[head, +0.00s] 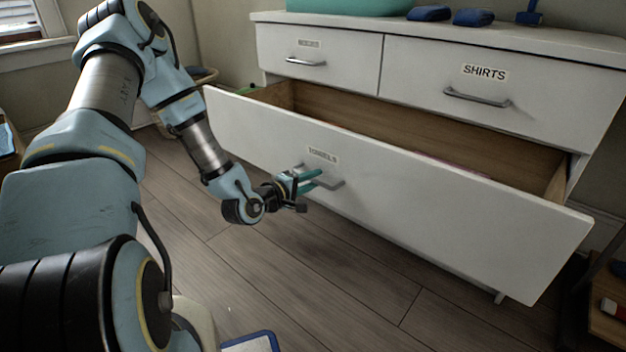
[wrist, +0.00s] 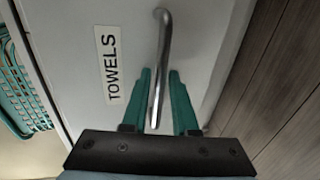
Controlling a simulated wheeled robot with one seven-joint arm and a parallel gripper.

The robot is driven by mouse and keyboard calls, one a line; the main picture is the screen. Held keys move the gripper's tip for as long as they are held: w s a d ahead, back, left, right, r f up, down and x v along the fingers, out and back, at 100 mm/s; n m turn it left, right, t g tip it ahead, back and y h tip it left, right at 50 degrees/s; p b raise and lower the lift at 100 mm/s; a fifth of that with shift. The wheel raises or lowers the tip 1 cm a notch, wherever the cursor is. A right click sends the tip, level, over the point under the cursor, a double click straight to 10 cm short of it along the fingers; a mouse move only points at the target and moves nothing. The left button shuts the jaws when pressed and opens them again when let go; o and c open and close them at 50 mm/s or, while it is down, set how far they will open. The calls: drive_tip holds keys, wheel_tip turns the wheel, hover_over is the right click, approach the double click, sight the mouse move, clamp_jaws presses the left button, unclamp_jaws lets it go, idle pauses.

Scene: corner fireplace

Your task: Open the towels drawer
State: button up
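The towels drawer (head: 400,200) is the wide lower drawer of a white dresser. It is pulled well out, with its wooden inside showing. Its TOWELS label (wrist: 110,65) is on the front, beside the grey bar handle (wrist: 163,40). The handle also shows in the head view (head: 334,184). In the head view my gripper (head: 313,180) reaches the handle from the left. The drawer's contents are mostly hidden behind its front.
The SHIRTS drawer (head: 430,100) and a smaller drawer (head: 300,72) above are shut. Folded blue cloths (head: 473,17) and a teal container (head: 350,5) are on top. A teal basket (wrist: 22,85) is at left in the wrist view. The wooden floor (head: 300,270) before the dresser is largely clear.

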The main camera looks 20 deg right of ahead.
drive_tip(key=shift+o, duration=1.1)
drive_tip(key=p+v, duration=0.2)
drive_tip(key=v, duration=0.8)
drive_tip(key=shift+s+a, duration=0.15)
drive_tip(key=shift+a, duration=0.2)
